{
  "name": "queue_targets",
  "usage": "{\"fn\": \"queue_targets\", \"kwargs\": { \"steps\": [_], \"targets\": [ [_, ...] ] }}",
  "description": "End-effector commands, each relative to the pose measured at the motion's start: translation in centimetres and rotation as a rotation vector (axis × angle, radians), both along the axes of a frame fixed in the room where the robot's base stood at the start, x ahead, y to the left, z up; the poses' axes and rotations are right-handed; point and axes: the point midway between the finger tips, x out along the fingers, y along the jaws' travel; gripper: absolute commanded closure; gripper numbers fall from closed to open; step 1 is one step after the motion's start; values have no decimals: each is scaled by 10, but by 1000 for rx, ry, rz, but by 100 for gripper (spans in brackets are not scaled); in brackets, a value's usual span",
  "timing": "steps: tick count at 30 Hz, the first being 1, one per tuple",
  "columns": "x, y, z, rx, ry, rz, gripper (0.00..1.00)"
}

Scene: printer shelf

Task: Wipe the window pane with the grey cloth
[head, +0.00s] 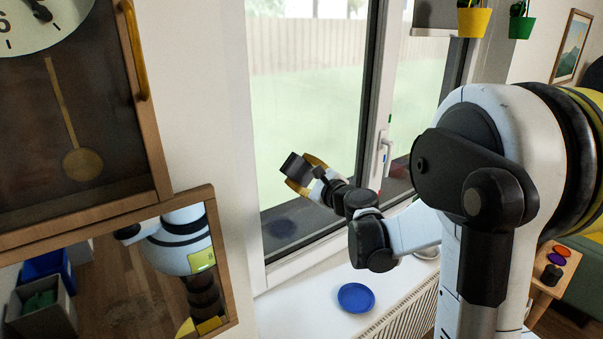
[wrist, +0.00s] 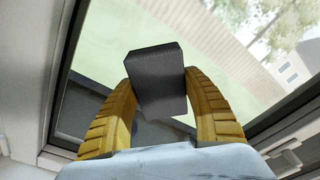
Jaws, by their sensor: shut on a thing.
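The grey cloth (head: 295,168) shows as a dark grey block held up in front of the left window pane (head: 310,110). My gripper (head: 304,175) is shut on it, with yellow fingers on both sides. In the wrist view the cloth (wrist: 158,78) sits between the two yellow fingers of my gripper (wrist: 160,95), with the pane (wrist: 100,45) behind it. The cloth is near the lower part of the pane. I cannot tell whether it touches the glass. A dark smudge (head: 282,228) shows low on the pane, below and left of the cloth.
A white handle (head: 386,150) sits on the window frame to the right. A blue plate (head: 356,297) lies on the white sill (head: 300,310) below. A clock (head: 85,110) and a wood-framed mirror (head: 130,280) are at the left. Two small pots (head: 473,20) hang at the top right.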

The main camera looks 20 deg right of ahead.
Motion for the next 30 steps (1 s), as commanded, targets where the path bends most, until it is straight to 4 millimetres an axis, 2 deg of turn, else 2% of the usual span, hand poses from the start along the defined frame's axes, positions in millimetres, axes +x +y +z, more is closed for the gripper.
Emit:
{"fn": "queue_targets", "kwargs": {
  "steps": [17, 30],
  "targets": [
    [9, 1, 0, 0, 0, -1, 68],
    [14, -35, -1, 0, 0, -1, 68]
  ]
}}
